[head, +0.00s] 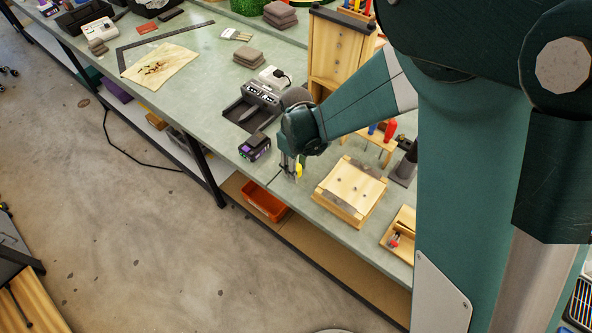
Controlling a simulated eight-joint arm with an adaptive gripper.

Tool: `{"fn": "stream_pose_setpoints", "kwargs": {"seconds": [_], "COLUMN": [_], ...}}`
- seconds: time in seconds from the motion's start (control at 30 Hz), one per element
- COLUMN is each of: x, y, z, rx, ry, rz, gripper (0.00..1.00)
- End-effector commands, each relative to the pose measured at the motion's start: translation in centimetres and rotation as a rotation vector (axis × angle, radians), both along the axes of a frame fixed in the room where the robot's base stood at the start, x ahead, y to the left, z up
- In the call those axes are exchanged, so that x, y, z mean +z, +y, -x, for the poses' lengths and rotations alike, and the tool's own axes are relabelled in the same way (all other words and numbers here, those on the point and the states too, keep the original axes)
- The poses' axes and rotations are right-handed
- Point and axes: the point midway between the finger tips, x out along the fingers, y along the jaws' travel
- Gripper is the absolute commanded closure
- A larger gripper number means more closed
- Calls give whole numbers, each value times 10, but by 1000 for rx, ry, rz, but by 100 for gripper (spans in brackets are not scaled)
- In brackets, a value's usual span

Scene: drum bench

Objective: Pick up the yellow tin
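A small yellow thing, which looks like the yellow tin (299,170), shows right beside my gripper's fingers, near the front edge of the bench. My gripper (289,172) points down over the bench there. The fingers partly cover the yellow thing, so most of its shape is hidden. The fingers are small in this view, and I cannot tell whether they are open, or around the tin or only beside it.
A black and purple device (254,147) stands just left of my gripper. A wooden box (350,190) is close on the right. A black charger-like unit (262,95) and a wooden cabinet (338,55) stand behind. An orange bin (264,202) sits on the shelf below.

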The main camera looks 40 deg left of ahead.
Motion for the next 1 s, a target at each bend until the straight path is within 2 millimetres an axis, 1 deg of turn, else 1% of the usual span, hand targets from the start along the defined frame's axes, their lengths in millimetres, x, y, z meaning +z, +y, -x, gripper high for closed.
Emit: {"fn": "stream_pose_setpoints", "kwargs": {"seconds": [0.03,0.13,0.57,0.77,1.0], "x": [0,0,3,16,45], "y": [0,0,0,0,0], "z": [0,0,0,0,0], "rx": [0,0,0,0,0], "ry": [0,0,0,0,0], "rz": [0,0,0,0,0], "gripper": [75,88,88,88,88]}}
